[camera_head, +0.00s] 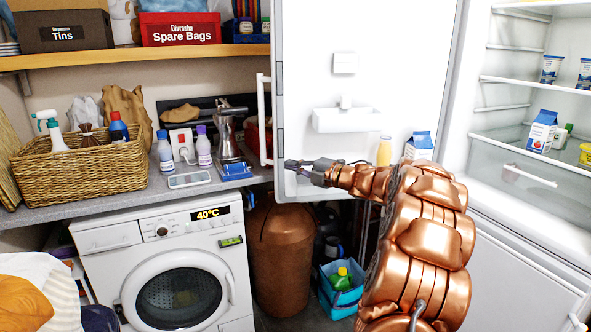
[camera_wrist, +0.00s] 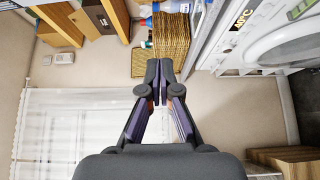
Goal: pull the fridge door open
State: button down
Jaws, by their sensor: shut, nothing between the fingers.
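The fridge door (camera_head: 380,60) stands wide open in the head view, with its inner side and shelf bins facing me. Its long white handle (camera_head: 264,120) shows at the door's left edge. The open fridge interior (camera_head: 515,62) is on the right. My gripper (camera_head: 289,164) is in front of the lower left part of the door, close to the handle's bottom end. I cannot tell whether it touches the door. In the wrist view my gripper (camera_wrist: 160,72) has its fingers together with nothing between them.
A washing machine (camera_head: 165,262) stands on the left under a counter. The counter holds a wicker basket (camera_head: 85,170) and several bottles. A copper bin (camera_head: 280,250) and a blue crate (camera_head: 341,300) stand below the door. My arm crosses in front of the door.

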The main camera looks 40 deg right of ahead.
jog(key=a+b+v, duration=0.1)
jog(key=v, duration=0.9)
jog(key=shift+s, duration=0.4)
jog(key=shift+a, duration=0.1)
jog(key=w+a+r+m+h, duration=0.2)
jog(key=w+r+m+h, duration=0.1)
jog(key=w+m+h, duration=0.55)
jog(key=s+a+f+m+g+h, duration=0.1)
jog(key=s+a+f+m+g, duration=0.5)
jog(key=s+a+f, duration=0.5)
jog(key=s+a+f+m+g+h, duration=0.1)
jog(key=s+a+f+m+g, duration=0.7)
jog(key=s, duration=0.5)
jog(key=s+a+f+g+y, duration=0.25)
jog(key=s+a, duration=0.45)
jog(key=s, duration=0.4)
jog(key=s+a+f+g+y, duration=0.1)
jog(key=s+a+g, duration=0.2)
jog(key=s+a, duration=0.6)
notch_tip(320, 180, up, 13)
jog(key=d+t+p, duration=0.1)
jog(key=p, duration=1.1)
jog(key=shift+d, duration=0.2)
